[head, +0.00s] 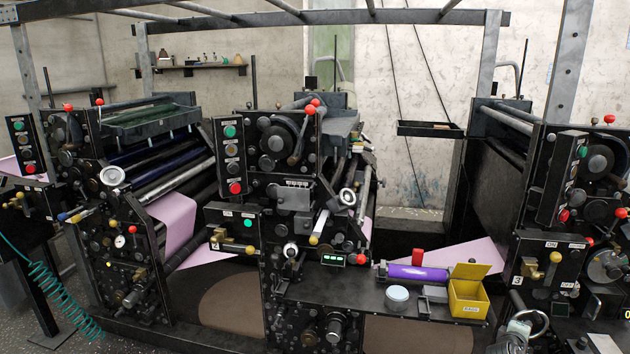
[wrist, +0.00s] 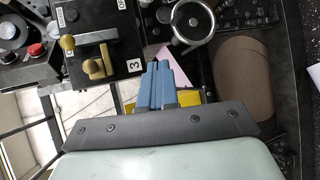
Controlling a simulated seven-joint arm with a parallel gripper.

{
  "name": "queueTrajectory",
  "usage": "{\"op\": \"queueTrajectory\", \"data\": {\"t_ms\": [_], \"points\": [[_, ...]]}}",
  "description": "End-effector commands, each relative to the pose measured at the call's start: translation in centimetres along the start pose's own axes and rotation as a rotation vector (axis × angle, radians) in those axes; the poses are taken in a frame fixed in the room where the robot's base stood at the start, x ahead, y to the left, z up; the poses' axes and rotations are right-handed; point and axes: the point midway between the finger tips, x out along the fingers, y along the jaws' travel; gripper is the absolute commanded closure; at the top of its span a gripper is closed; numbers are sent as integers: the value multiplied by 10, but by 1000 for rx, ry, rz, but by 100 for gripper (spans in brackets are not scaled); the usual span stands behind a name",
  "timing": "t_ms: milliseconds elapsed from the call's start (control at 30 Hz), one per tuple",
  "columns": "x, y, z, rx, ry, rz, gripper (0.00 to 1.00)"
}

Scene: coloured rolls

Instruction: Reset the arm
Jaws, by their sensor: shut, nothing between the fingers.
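My gripper shows in the wrist view (wrist: 163,82) with its blue fingers pressed together and nothing between them. It hangs in front of the press, with a dark panel marked "3" and its brass handles (wrist: 92,62) to its left. A yellow surface shows partly behind the fingers. In the head view only a part of my arm shows at the bottom right edge, and the fingers cannot be made out there. A purple roll (head: 418,273) lies on the dark shelf (head: 380,302) of the middle press unit.
Press units with knobs and levers stand left, middle and right. A gap with a pink sheet (head: 470,256) lies between the middle and right units.

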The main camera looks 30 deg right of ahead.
Motion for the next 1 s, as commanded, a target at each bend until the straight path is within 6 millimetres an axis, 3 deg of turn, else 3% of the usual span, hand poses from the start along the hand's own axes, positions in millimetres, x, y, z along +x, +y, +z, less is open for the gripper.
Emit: {"op": "queueTrajectory", "data": {"t_ms": [167,300,467,600,800,1000], "points": [[-11,-61,25,446,-190,-236,100],[-34,-130,26,754,-370,-443,100],[-77,-210,-16,971,-554,-694,100],[-122,-267,-64,1025,-671,-888,100],[-186,-326,-123,964,-757,-1101,100],[-243,-372,-167,840,-773,-1248,100]]}}
